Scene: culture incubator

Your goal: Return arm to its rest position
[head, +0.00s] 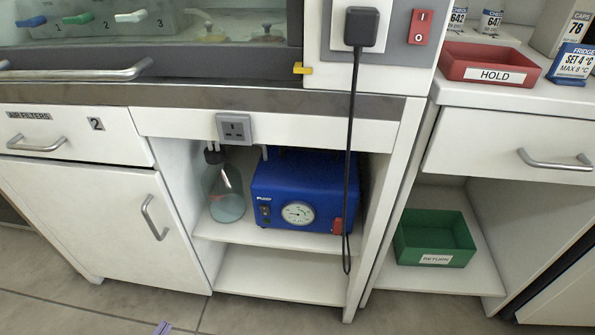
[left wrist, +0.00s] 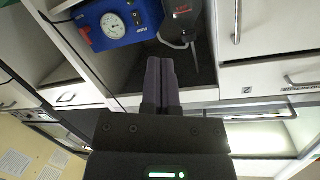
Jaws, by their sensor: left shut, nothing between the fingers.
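My left gripper (left wrist: 160,75) shows in the left wrist view with its two dark fingers together, shut and empty. In the head view only a small purplish tip of the left gripper (head: 162,328) shows at the bottom edge, over the floor and apart from the furniture. My right gripper is in neither view.
A blue pump (head: 275,185) with a gauge and a glass flask (head: 226,195) stand on the open shelf. A black cord hangs from a plug (head: 361,27) past the pump. A red HOLD tray (head: 487,65) and green RETURN tray (head: 435,240) are right. Floor in front is clear.

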